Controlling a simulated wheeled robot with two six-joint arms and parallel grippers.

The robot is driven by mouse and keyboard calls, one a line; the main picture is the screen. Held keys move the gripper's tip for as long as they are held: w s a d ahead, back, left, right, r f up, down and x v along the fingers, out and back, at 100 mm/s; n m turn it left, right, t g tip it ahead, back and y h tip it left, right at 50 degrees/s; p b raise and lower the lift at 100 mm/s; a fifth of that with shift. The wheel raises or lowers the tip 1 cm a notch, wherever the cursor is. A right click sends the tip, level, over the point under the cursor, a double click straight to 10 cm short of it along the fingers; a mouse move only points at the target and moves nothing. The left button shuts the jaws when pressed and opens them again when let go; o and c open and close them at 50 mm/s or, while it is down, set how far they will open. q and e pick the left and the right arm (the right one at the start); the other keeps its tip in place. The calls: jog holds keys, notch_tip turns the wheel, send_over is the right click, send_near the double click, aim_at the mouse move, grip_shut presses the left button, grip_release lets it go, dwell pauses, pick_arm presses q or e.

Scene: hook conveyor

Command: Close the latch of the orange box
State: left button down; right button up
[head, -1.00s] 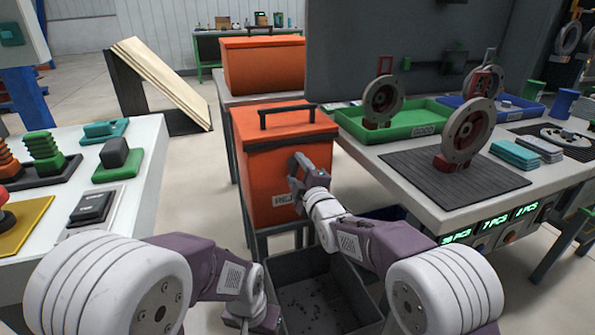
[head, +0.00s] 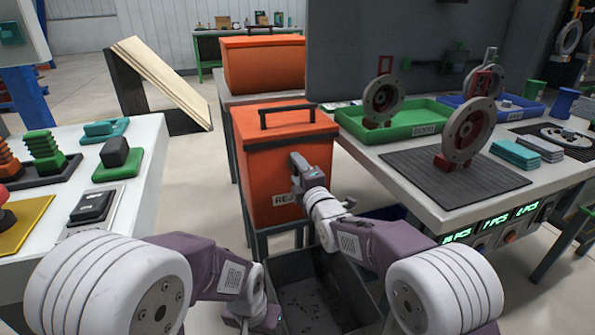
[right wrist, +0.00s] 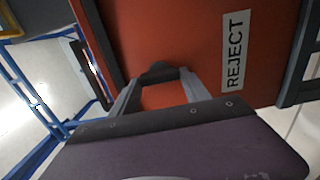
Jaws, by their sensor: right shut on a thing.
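The orange box (head: 258,195) stands on a dark frame, with its lid (head: 250,124) down and a black handle on top. Its front bears a REJECT label, which also shows in the right wrist view (right wrist: 235,50). My right gripper (head: 296,162) is at the upper front of the box, just below the lid's edge. In the right wrist view its fingers are shut on a small dark piece, seemingly the latch (right wrist: 157,70); the gripper hides most of it in the head view. My left gripper (head: 258,318) hangs low at the bottom; its jaws are unclear.
A dark open bin (head: 318,300) stands on the floor below the box. A worktable with a green tray (head: 420,122) and a ribbed mat (head: 420,185) is close on the right. A white table (head: 135,190) is on the left. Another orange box (head: 262,65) stands behind.

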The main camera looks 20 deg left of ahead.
jog(key=shift+f, duration=0.1)
jog(key=o, duration=1.4)
jog(key=shift+s, duration=0.1)
jog(key=p+v, duration=0.2)
jog(key=v, duration=0.7)
jog(key=shift+p, duration=0.35)
